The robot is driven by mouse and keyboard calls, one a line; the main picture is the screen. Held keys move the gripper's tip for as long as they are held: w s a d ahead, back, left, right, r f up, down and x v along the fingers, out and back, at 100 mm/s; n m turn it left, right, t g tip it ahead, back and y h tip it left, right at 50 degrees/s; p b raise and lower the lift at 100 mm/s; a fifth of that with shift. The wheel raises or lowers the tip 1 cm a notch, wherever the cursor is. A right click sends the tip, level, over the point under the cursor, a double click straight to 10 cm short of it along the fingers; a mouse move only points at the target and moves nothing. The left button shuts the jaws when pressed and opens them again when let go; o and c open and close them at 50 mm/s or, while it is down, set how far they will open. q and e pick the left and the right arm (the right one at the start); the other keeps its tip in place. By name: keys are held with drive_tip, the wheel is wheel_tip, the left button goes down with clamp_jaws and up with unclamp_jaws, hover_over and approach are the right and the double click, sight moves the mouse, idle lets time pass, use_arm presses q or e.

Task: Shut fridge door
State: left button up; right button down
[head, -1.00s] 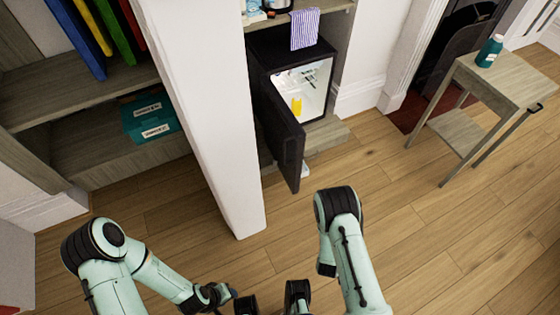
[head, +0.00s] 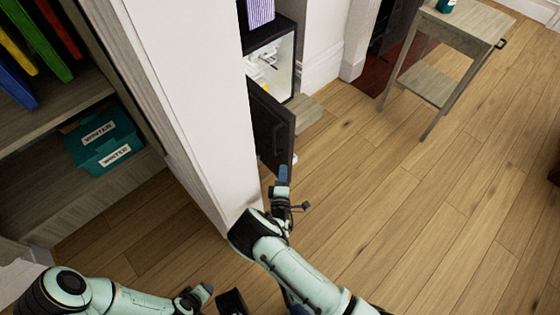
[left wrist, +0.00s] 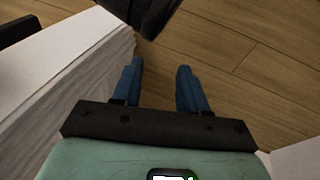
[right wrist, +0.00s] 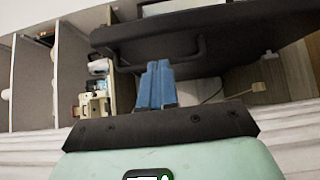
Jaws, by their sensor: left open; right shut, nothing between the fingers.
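The small black fridge (head: 267,40) stands in a shelf niche behind a white pillar. Its white lit interior shows. The fridge door (head: 270,128) hangs open toward me. My right gripper (head: 283,174) is shut and empty, close to the lower near edge of the door. In the right wrist view the door (right wrist: 230,38) spans the top and its handle (right wrist: 190,58) is just beyond the blue fingertips (right wrist: 158,66); I cannot tell if they touch. My left gripper (left wrist: 160,72) is open and empty, low over the floor beside a white wall.
The white pillar (head: 195,100) stands just left of the fridge door. A shelf with books and teal boxes (head: 103,140) is at the left. A wooden side table (head: 440,50) stands at the upper right. The wooden floor (head: 400,200) right of the door is clear.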

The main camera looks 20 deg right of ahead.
sight(286, 143)
drive_tip(key=b+x, duration=0.2)
drive_tip(key=x, duration=0.6)
drive_tip(key=shift+w+d, duration=0.1)
drive_tip(key=shift+d, duration=0.15)
drive_tip(key=shift+w+d, duration=0.2)
drive_tip(key=shift+w, duration=0.2)
use_arm(q)
drive_tip(key=s+f+g, duration=0.1)
drive_tip(key=s+f, duration=0.3)
drive_tip(key=shift+a+f, duration=0.2)
drive_tip(key=shift+a, duration=0.25)
